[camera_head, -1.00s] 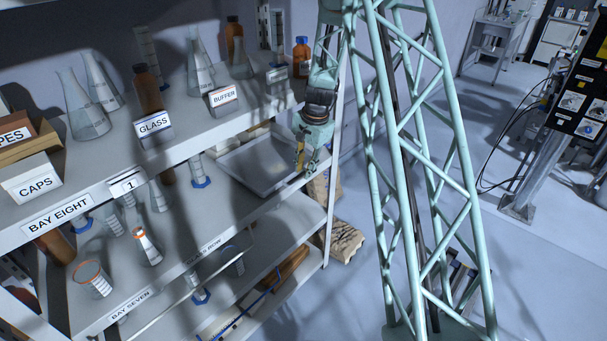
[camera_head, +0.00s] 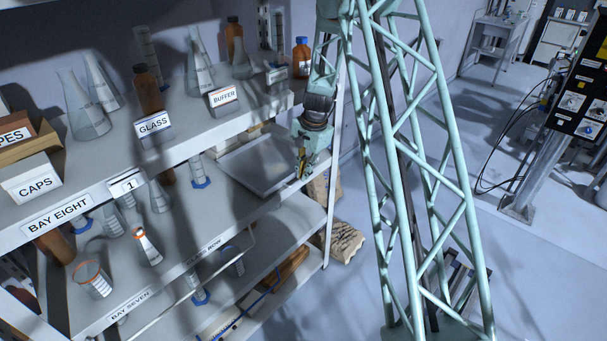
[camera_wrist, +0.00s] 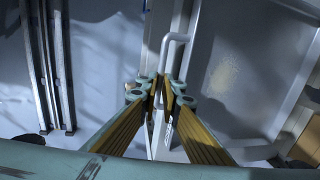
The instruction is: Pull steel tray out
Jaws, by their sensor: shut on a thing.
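The steel tray (camera_head: 262,170) is a shallow grey pan lying on the middle shelf, near its right end. In the wrist view the tray (camera_wrist: 235,75) fills the right side, with a pale patch on its floor and a light bar handle (camera_wrist: 166,50) on its near edge. My gripper (camera_head: 302,172) is at the tray's front right edge. In the wrist view my gripper (camera_wrist: 162,98) has its fingers closed together around the handle's near part. The exact contact is partly hidden by the fingers.
Glass flasks (camera_head: 88,115) and a brown bottle (camera_head: 148,90) stand on the shelf above. A blue-based cylinder (camera_head: 198,172) stands left of the tray. A shelf upright (camera_head: 336,150) is close right of my gripper. The floor (camera_head: 540,270) in front is open.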

